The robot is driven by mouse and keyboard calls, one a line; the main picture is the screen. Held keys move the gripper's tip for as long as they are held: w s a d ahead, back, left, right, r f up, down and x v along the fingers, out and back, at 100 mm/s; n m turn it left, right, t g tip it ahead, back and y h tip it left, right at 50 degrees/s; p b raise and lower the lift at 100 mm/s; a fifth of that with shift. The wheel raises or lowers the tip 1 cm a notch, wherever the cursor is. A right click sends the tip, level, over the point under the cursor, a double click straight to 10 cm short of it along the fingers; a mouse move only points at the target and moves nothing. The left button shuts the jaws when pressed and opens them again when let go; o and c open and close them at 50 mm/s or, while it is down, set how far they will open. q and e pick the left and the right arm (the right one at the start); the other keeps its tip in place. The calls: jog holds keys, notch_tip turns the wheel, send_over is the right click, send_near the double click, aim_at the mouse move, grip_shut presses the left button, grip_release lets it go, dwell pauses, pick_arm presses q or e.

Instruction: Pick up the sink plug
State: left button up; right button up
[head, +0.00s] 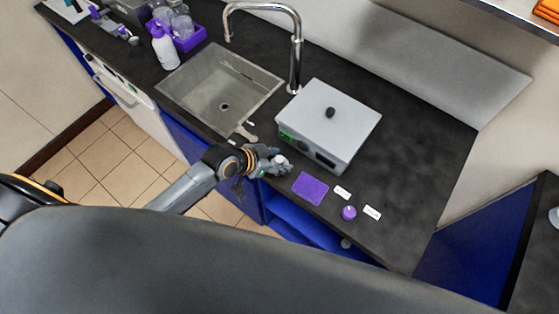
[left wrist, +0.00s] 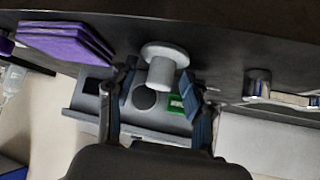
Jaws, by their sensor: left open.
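The sink plug (left wrist: 165,68) is a small light-grey piece with a wide round flange and a narrower round stem. In the left wrist view it is at the dark counter surface, between the lines of the two fingers. In the head view the plug (head: 279,159) is a small pale spot at my left gripper's tips, in front of the grey box. My left gripper (head: 271,164) is open, low over the front of the counter; its fingers (left wrist: 160,95) show with gaps to the plug on both sides. Whether the tips reach around it is unclear. My right gripper is not in view.
A grey lidded box (head: 332,117) stands just behind the gripper. The sink (head: 207,92) with a tall tap (head: 297,62) is to the left. A purple pad (head: 310,188), two white labels and a purple-capped item (head: 348,212) lie to the right. The far-right counter is clear.

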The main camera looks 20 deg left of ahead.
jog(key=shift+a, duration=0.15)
pick_arm(q)
jog(key=c, duration=0.4)
jog(key=shift+s, duration=0.1)
grip_shut()
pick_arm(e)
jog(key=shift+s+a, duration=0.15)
